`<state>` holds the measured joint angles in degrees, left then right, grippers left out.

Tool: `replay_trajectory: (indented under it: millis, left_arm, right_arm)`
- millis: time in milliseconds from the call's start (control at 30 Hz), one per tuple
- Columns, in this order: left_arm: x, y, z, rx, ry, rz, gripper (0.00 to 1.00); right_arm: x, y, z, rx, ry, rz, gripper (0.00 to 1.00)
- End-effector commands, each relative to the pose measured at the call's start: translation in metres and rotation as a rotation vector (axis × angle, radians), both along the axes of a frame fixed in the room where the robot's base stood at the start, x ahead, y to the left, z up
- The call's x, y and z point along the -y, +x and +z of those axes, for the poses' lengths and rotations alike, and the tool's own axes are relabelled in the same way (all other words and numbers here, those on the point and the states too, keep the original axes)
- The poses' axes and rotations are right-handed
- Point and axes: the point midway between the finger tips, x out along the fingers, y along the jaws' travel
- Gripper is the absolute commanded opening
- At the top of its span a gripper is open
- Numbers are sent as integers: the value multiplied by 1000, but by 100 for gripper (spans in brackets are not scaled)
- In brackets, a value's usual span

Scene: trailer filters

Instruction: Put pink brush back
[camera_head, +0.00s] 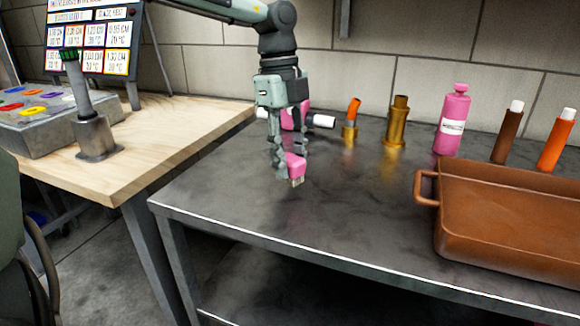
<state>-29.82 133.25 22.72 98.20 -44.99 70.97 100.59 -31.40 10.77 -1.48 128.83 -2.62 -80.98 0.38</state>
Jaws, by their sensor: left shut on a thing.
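My left gripper (287,160) points down over the left part of the dark metal table. It is shut on the pink brush (295,167), whose pink part and pale lower tip show between and just below the fingers. The rest of the brush is hidden by the fingers. A brass holder (397,122) with an open top stands upright near the wall and looks empty. To its left, a smaller brass holder (349,133) has an orange brush (353,108) leaning in it. My right gripper is out of view.
A pink and white object (319,121) is partly hidden behind my left gripper. A pink bottle (453,120), a brown tube (507,133) and an orange tube (556,141) stand along the back. A brown tray (424,188) fills the right. The table's front middle is clear.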

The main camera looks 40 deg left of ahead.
Motion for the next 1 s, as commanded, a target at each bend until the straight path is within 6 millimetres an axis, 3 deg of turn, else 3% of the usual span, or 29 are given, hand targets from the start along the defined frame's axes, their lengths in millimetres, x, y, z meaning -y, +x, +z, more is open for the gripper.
replay_trajectory:
  millis: [133,467,667,700,833,1000]
  left_arm:
    - [0,-1,-20,-1,-2,1,9]
    - [0,0,-23,1,0,1,9]
    - [0,0,-25,1,0,1,9]
    - [0,0,-24,1,0,1,35]
    - [0,0,-24,1,0,1,52]
    - [0,0,-24,0,0,1,53]
  right_arm:
    - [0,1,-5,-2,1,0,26]
    - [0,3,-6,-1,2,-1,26]
    - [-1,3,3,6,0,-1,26]
    - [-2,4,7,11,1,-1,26]
    - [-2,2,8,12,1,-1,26]
    - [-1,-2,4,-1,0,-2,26]
